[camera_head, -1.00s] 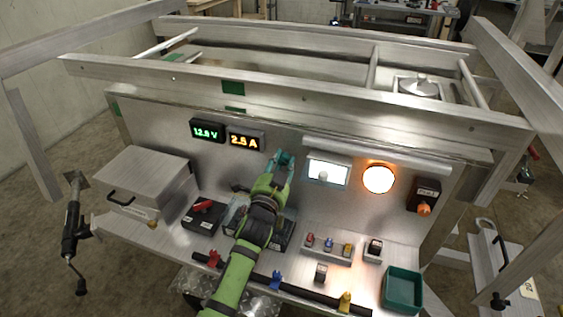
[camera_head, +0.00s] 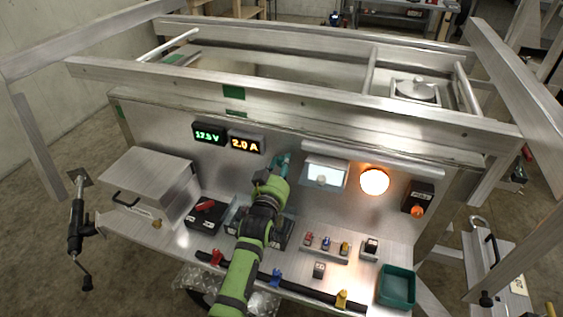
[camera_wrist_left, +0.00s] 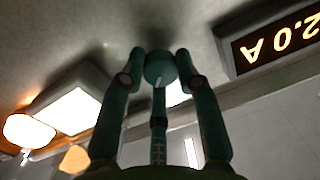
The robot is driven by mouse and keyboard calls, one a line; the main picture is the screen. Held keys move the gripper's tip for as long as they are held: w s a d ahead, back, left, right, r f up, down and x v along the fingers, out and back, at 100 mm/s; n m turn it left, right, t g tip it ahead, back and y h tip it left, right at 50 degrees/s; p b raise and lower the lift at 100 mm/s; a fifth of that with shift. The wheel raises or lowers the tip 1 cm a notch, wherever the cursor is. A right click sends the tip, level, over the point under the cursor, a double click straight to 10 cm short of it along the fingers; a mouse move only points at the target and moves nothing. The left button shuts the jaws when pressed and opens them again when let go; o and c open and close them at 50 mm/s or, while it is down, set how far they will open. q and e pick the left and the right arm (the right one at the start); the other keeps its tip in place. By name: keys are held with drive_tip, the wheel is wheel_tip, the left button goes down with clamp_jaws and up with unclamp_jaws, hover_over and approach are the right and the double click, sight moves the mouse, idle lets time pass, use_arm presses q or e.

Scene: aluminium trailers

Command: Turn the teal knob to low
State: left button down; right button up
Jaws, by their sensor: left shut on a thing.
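The teal knob (camera_wrist_left: 159,68) is a small round knob with a pale pointer mark, on the grey metal panel in the left wrist view. The fingers of my left gripper (camera_wrist_left: 160,60) are closed around its sides. In the head view my left gripper (camera_head: 283,163) is against the upright panel, just right of the amber display, and the knob is hidden behind it there. The amber display (camera_head: 245,144) reads 2.0 A, and shows upside down in the left wrist view (camera_wrist_left: 282,40). My right gripper is in neither view.
A green voltage display (camera_head: 208,133), a white lamp panel (camera_head: 324,175) and a glowing orange lamp (camera_head: 374,181) flank the knob. Below are a red-handled switch box (camera_head: 205,213), small coloured switches (camera_head: 326,243) and a teal bin (camera_head: 397,289). A metal box (camera_head: 150,180) stands left.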

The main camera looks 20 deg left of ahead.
use_arm(q)
drive_tip(key=shift+a+r+n+g+h+p, duration=0.15)
drive_tip(key=shift+n+p, duration=0.55)
drive_tip(key=shift+n, duration=1.5)
drive_tip(key=shift+d+n+g+h+p, duration=0.15)
drive_tip(key=shift+n+p, duration=0.55)
drive_tip(key=shift+n, duration=1.5)
drive_tip(key=shift+a, duration=0.1)
drive_tip(key=c, duration=0.9)
unclamp_jaws()
drive_tip(key=shift+s, duration=0.1)
drive_tip(key=s, duration=1.1)
drive_tip(key=shift+s+r, duration=0.4)
